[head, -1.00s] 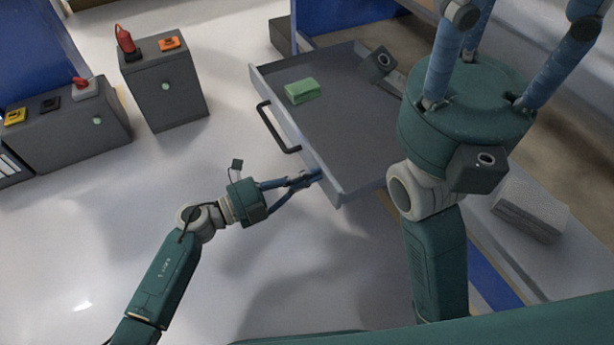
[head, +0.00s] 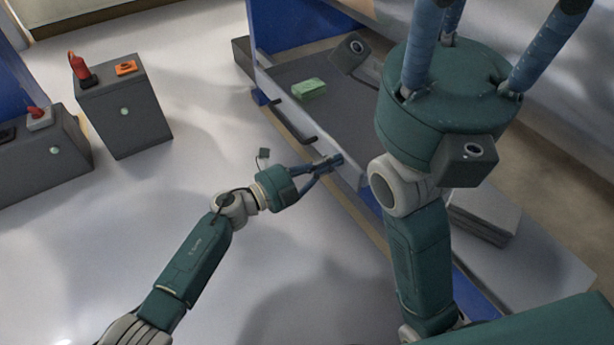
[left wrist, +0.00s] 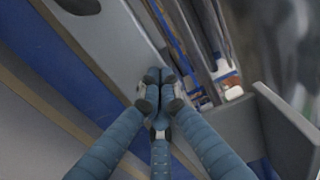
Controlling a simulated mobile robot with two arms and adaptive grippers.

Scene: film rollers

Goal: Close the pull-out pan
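The pull-out pan (head: 345,130) is a grey tray in the head view, sticking out a short way from the blue cabinet frame. Its front wall carries a dark bar handle (head: 297,122). A green block (head: 308,88) lies inside. My left gripper (head: 332,161) has its fingers together at the outer face of the front wall, near the wall's near end; contact looks likely. The left wrist view shows these fingertips (left wrist: 160,88) bunched with nothing between them. My right gripper (head: 480,45) is high at the upper right, fingers spread, tips cut off, hiding part of the pan.
Two grey cabinets stand at the left, the nearer to the pan (head: 125,110) bearing red and orange items. Grey stacked sheets (head: 482,215) lie right of my right arm. The pale floor (head: 110,235) left of the pan is clear.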

